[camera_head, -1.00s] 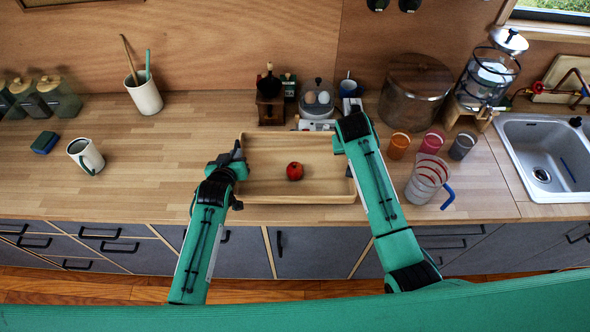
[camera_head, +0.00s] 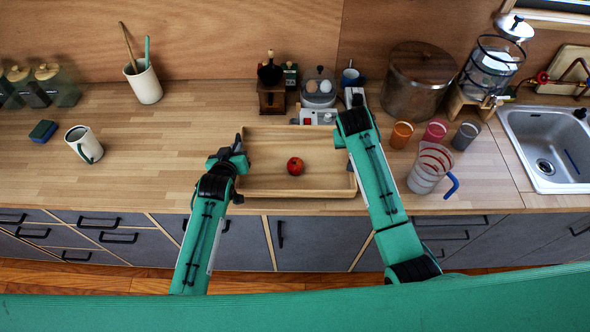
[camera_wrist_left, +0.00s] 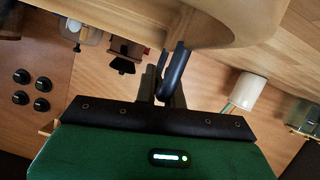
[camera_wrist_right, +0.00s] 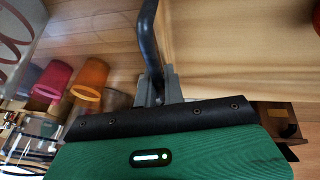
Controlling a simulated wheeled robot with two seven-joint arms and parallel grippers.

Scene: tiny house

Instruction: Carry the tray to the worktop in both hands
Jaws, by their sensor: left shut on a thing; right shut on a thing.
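The light wooden tray (camera_head: 270,187) is over the worktop (camera_head: 160,170), near its front edge. My left gripper (camera_head: 238,150) is at the tray's left side, shut on a black handle there; the left wrist view also shows this black handle (camera_wrist_left: 174,68). My right gripper is mostly hidden by its arm in the head view. The right wrist view shows it (camera_wrist_right: 157,88) shut on a black handle at the tray's other side. Whether the tray touches the worktop I cannot tell.
Right are a large pot (camera_head: 417,80), several coloured cups, a measuring jug (camera_head: 428,168) and the sink (camera_head: 550,150). The worktop left of the tray is mostly clear.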

